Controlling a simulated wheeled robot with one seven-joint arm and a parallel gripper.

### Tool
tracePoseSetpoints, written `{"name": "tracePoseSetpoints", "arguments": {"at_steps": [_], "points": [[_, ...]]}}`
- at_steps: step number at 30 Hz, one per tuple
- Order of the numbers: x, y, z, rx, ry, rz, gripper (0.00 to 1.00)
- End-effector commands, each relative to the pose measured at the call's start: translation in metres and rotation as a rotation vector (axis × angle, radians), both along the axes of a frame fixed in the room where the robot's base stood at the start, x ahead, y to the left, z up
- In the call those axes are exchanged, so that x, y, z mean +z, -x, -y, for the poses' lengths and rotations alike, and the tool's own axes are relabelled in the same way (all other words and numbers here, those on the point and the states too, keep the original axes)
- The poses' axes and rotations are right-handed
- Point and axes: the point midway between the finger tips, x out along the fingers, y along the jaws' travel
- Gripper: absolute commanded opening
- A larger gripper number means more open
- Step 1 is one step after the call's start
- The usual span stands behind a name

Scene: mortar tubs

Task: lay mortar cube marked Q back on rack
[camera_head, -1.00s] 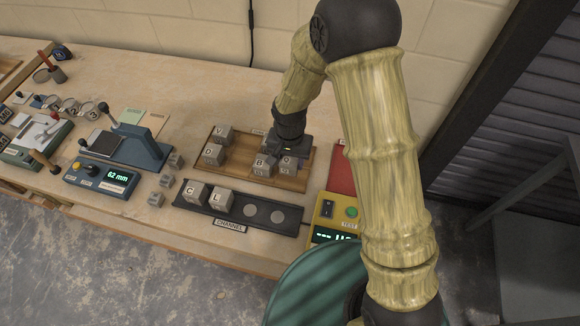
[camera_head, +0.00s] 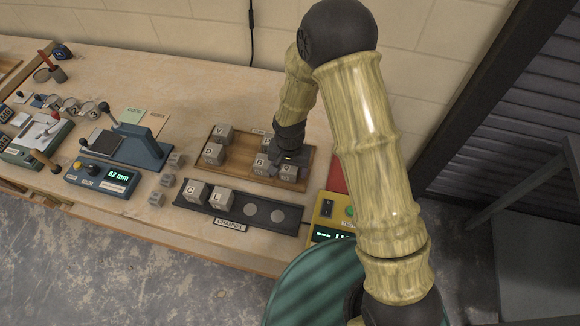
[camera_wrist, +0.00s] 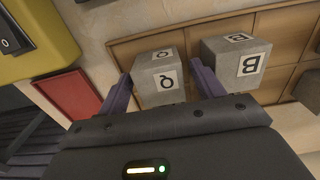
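The grey mortar cube marked Q (camera_head: 288,171) sits at the right end of the front row of the wooden rack (camera_head: 236,154), level with its neighbour. In the wrist view the Q cube (camera_wrist: 162,88) lies between the two dark fingers of my gripper (camera_wrist: 163,80). A narrow gap shows beside the right finger, and the left finger is very close to the cube. My gripper (camera_head: 290,160) is low over the rack and looks open around the cube. The cube marked B (camera_wrist: 238,62) stands just beyond the right finger, apart from Q.
Other cubes stand at the rack's left, including V (camera_head: 221,133). The black channel (camera_head: 296,217) in front holds cubes C (camera_head: 194,191) and L (camera_head: 220,196). A yellow tester (camera_head: 326,211) and a red plate (camera_head: 339,178) are close on the right.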

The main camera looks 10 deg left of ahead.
Motion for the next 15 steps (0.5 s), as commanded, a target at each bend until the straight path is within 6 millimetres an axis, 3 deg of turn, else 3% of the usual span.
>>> {"name": "tracePoseSetpoints", "arguments": {"at_steps": [8,15], "points": [[0.002,0.000,0.000,0.000,0.000,0.000,0.67],[0.021,-0.001,-0.001,-0.001,-0.002,0.002,0.67]]}}
